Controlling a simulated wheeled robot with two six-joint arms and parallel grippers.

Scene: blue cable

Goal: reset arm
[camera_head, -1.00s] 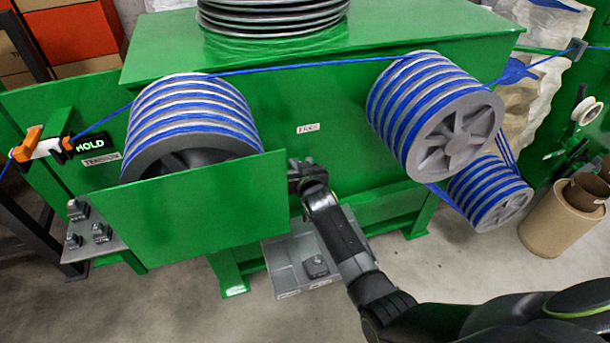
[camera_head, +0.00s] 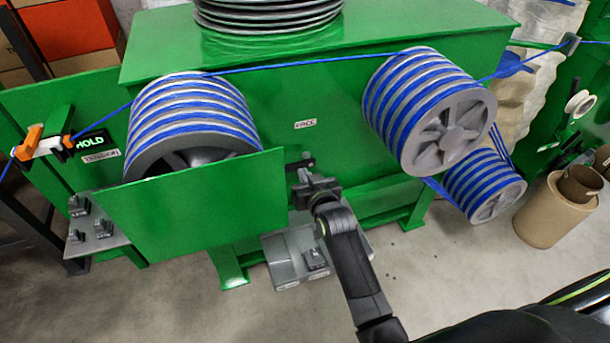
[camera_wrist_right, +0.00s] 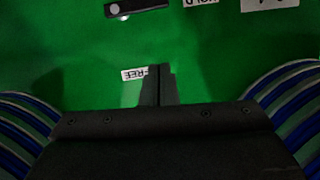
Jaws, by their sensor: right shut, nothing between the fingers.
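My right gripper (camera_head: 312,187) is in front of the green machine, just right of the green front panel (camera_head: 210,212). Its fingers are shut and empty; in the right wrist view the closed fingertips (camera_wrist_right: 158,85) point at the green face, beside a small white label reading "FREE" (camera_wrist_right: 134,74). My left gripper is not in view.
Blue cable winds round the left drum (camera_head: 190,115), the right drum (camera_head: 425,110) and a lower drum (camera_head: 484,187). A grey tray (camera_head: 283,262) lies low beneath the gripper. Cardboard rolls (camera_head: 556,210) stand at the right. The floor in front is clear.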

